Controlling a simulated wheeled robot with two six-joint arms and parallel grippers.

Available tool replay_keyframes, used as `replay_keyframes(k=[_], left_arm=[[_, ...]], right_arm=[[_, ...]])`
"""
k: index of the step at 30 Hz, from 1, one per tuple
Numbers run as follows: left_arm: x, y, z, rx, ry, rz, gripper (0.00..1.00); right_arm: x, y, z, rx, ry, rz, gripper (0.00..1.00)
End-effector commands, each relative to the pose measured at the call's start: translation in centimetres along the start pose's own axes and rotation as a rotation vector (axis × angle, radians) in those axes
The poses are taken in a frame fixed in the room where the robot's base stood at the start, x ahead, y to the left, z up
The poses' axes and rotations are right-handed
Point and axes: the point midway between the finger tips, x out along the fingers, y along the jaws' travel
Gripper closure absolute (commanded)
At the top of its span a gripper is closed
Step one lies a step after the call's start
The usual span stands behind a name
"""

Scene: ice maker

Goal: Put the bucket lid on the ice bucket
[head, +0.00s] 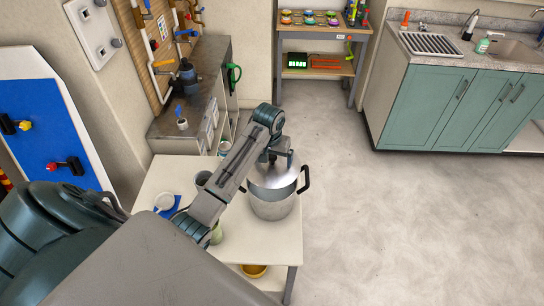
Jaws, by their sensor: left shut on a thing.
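The ice bucket (272,209) is a grey metal pot with dark side handles, standing upright near the right edge of the white table. The bucket lid (270,179) is a round shiny metal disc at the bucket's mouth. My left gripper (275,160) points down above the bucket and is shut on the lid, at its top. The lid looks tilted, and I cannot tell whether it touches the rim. The fingertips are partly hidden by the gripper body. My right gripper is not in view.
The white table (264,248) also holds a dark cup (203,178), a white scoop-like item (164,201) and a blue item beside it. A metal workbench (190,127) stands behind the table. The floor to the right is clear up to the green cabinets (455,108).

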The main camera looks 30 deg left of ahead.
Motion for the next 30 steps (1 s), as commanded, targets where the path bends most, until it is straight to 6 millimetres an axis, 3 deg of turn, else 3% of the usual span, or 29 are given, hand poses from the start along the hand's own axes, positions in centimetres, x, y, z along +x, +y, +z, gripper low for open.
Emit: replay_keyframes(k=[3, 7, 11, 20, 30], left_arm=[[0.7, 0.0, 0.1, 0.0, -0.001, 0.0, 0.28], [1.8, 0.0, 0.3, 0.0, -0.002, 0.0, 0.28], [3.1, 0.0, 0.5, 0.0, -0.002, 0.0, 0.28], [5.6, 0.0, 0.9, 0.0, -0.001, 0.0, 0.28], [6.2, 0.0, 0.9, 0.0, 0.0, 0.0, 0.28]], right_arm=[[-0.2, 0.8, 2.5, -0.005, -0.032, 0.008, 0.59], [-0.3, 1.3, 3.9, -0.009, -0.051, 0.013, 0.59], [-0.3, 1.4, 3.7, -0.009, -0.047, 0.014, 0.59], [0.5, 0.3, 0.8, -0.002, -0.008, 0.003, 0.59], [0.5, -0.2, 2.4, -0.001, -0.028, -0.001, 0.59]])
